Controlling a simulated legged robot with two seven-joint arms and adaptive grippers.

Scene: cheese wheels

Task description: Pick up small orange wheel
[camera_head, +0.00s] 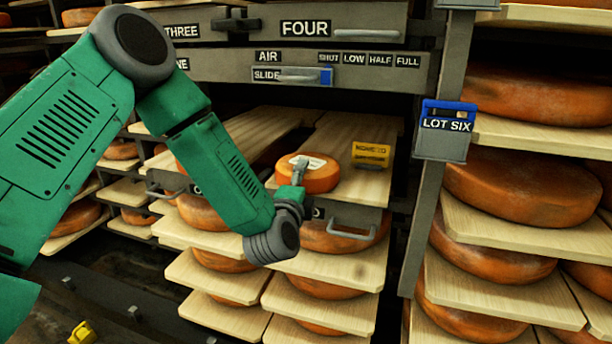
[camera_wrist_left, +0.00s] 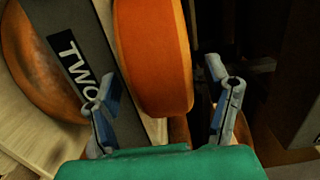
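The small orange wheel (camera_head: 322,181) lies flat on a pale wooden board in the middle of the head view, with a pale label on top. My left gripper (camera_head: 297,180) is at its near left side, small and partly hidden by my wrist. In the left wrist view the orange wheel (camera_wrist_left: 155,50) shows large ahead of the gripper. The two fingers of my left gripper (camera_wrist_left: 167,108) are spread wide, one on each side of the wheel's near edge in the picture. No grip on it shows; whether a finger touches it, I cannot tell. My right gripper is not in view.
A yellow block with lettering (camera_head: 371,154) stands on the board right of the wheel. A metal handle (camera_head: 351,232) is below the board's front. Shelves with large cheese wheels (camera_head: 518,190) fill the right, beside a grey post (camera_head: 430,210). A labelled panel (camera_head: 300,70) crosses above.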

